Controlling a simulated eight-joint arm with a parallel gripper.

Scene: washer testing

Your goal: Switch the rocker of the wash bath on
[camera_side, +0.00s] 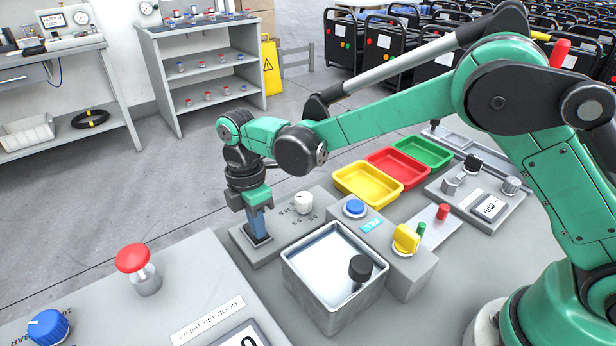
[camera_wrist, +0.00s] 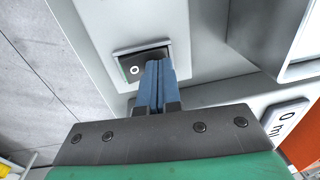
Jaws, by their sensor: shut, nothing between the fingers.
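The wash bath (camera_side: 292,275) is a square grey metal tank with pale liquid, in the middle of the side view. The rocker (camera_wrist: 133,71) is black with a white circle mark on its visible end, set in a plate on a grey panel in the wrist view. My gripper (camera_wrist: 157,66) is shut with its blue fingers together, and the tips are over the rocker, seemingly at or touching its right part. That part is hidden behind the fingers. In the side view my gripper (camera_side: 258,237) points down at the panel left of the bath, and the rocker is mostly hidden.
A white dial (camera_side: 304,203) stands just right of my gripper. A box with a blue button (camera_side: 354,207) and yellow knob (camera_side: 405,239) adjoins the bath. A red mushroom button (camera_side: 132,258) stands at the front left.

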